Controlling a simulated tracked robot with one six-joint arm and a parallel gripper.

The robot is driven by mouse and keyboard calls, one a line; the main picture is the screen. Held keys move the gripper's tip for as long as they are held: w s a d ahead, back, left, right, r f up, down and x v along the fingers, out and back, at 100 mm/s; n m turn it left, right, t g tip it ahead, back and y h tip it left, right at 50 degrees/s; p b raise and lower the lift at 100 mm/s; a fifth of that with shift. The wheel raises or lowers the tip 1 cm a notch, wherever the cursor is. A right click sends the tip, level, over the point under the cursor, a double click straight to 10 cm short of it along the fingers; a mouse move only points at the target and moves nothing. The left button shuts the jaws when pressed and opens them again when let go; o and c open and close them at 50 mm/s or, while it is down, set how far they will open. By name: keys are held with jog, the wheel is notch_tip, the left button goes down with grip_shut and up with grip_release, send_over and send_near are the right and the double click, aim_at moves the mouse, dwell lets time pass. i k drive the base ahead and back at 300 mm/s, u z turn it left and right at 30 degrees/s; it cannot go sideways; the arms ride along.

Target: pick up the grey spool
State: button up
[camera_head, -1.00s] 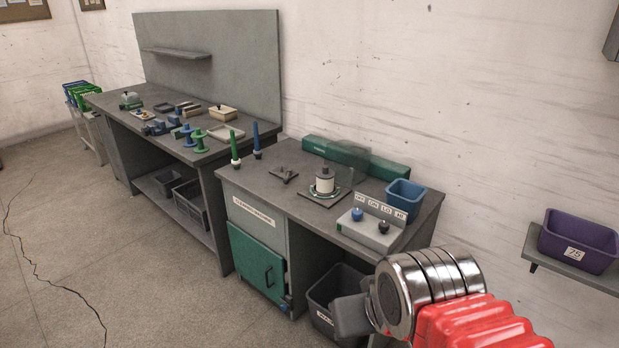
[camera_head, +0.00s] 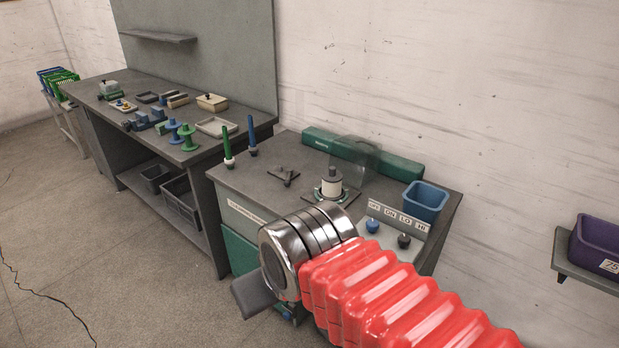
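No spool that is plainly grey stands out. A pale, off-white to light grey spool or cone (camera_head: 331,188) with a dark top stands upright on a dark square plate on the winder table (camera_head: 262,188). A blue spool (camera_head: 173,131) and a green spool (camera_head: 187,138) stand at the near end of the long bench. My arm, with red ribbed sleeve and metal wrist, crosses the lower middle in front of the winder table. A dark grey part of my gripper (camera_head: 254,294) shows left of the wrist; its fingertips cannot be made out. It is apart from the spools.
A clear guard stands behind the pale spool. A blue bin (camera_head: 424,202) and a switch box (camera_head: 392,235) are to its right. Green and blue tapered pegs (camera_head: 228,147) stand at the table's left. A purple bin (camera_head: 598,248) sits on a wall shelf at right. Floor at left is open.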

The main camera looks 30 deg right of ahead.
aim_at(331, 178)
jog(key=z, duration=0.05)
jog(key=i, duration=0.95)
jog(key=z, duration=0.35)
